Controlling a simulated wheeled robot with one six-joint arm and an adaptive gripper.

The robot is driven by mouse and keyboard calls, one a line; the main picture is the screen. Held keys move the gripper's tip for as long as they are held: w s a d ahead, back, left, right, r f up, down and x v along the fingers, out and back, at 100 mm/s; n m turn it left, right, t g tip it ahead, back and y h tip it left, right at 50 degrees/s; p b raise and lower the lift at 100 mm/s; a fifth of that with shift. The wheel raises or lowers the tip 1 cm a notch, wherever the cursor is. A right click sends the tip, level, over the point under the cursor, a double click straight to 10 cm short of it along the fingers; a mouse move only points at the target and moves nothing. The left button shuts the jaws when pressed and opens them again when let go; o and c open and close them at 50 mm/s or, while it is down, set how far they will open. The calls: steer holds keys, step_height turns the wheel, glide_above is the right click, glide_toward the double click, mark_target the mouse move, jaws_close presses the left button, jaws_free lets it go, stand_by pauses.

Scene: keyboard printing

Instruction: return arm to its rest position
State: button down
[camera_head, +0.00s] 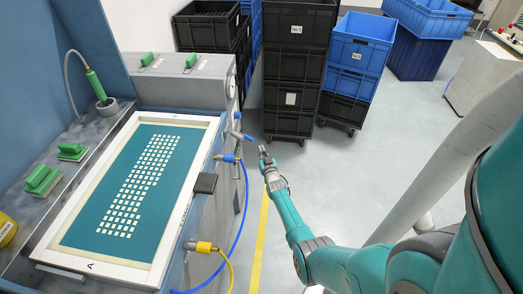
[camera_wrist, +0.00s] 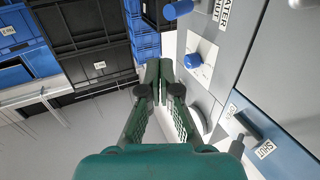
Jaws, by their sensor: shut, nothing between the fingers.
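My gripper (camera_head: 265,156) is at the end of my green arm, stretched out over the floor just right of the printing machine (camera_head: 204,226). In the wrist view my gripper (camera_wrist: 160,70) has its fingers together at the tips, with nothing between them. It is apart from the machine's side, where blue-handled valves (camera_wrist: 200,58) show close by on the right.
The machine holds a white-framed screen (camera_head: 190,166) with small pale squares. A blue hose (camera_head: 243,200) and a yellow connector (camera_head: 205,247) stick out from its side. Stacked black crates (camera_head: 293,70) and blue crates (camera_head: 360,55) stand behind. Grey floor (camera_head: 345,180) to the right is clear.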

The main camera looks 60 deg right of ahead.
steer(key=shift+s+d, duration=0.15)
steer(key=shift+s, duration=0.05)
steer(key=s+a+f+n+y, duration=0.1)
steer(key=s+a+f, duration=0.1)
steer(key=a, duration=0.5)
steer(key=s+a+f+t+y, duration=0.1)
steer(key=s+a+f, duration=0.1)
steer(key=a, duration=0.5)
steer(key=s+a+f+n+y, duration=0.1)
steer(key=s+a+f, duration=0.15)
steer(key=a, duration=0.45)
steer(key=s+a+r+n+y, duration=0.1)
steer(key=s+a, duration=0.4)
steer(key=a, duration=0.3)
steer(key=s+a+r+n+y, duration=0.1)
steer(key=s+a+r+y, duration=0.1)
steer(key=s+a, duration=0.45)
steer(key=s+a+r+n+y, duration=0.3)
steer(key=s+a+r+y, duration=0.1)
steer(key=s+a+r, duration=1.35)
steer(key=s+d+r+n+y, duration=0.1)
steer(key=s+r+y, duration=0.1)
steer(key=s+r, duration=0.3)
step_height(320, 180, up, 4)
steer(key=shift+s+f, duration=0.2)
steer(key=shift+s, duration=0.15)
